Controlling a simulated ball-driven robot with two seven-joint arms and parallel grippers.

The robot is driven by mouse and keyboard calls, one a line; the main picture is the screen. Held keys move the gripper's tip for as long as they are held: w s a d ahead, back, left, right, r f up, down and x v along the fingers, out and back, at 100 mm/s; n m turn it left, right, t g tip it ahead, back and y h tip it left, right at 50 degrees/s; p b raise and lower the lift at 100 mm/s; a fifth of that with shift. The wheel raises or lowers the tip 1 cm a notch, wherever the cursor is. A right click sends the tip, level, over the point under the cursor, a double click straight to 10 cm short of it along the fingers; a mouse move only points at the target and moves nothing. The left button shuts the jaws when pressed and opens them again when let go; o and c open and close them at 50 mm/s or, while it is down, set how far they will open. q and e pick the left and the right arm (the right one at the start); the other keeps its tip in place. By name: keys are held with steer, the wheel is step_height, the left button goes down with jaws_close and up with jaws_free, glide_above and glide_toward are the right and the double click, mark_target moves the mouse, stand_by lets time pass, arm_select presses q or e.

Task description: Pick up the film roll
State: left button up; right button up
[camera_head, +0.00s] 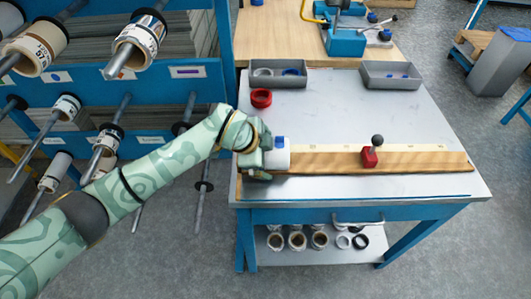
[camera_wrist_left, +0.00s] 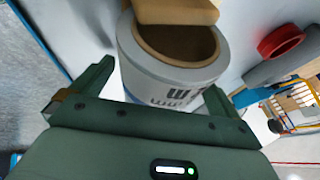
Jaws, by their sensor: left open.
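A white film roll (camera_head: 281,158) with a brown core lies at the left end of the wooden board on the workbench. My left gripper (camera_head: 263,158) is at its left end and partly hides it. In the left wrist view the roll (camera_wrist_left: 165,75) shows its open core and dark lettering. There my left gripper (camera_wrist_left: 155,88) is open, with one finger on each side of the roll's near end. I cannot tell whether the fingers touch it. My right gripper does not show.
The wooden board (camera_head: 425,161) carries a red block with a black knob (camera_head: 370,157). A red ring (camera_head: 261,98) and two grey trays (camera_head: 278,75) (camera_head: 390,75) are farther back. A rack of rolls on rods (camera_head: 137,42) stands left. The bench's middle is clear.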

arm_select(q)
steer(key=shift+f, duration=0.2)
steer(key=shift+c, duration=0.3)
steer(key=c, duration=1.2)
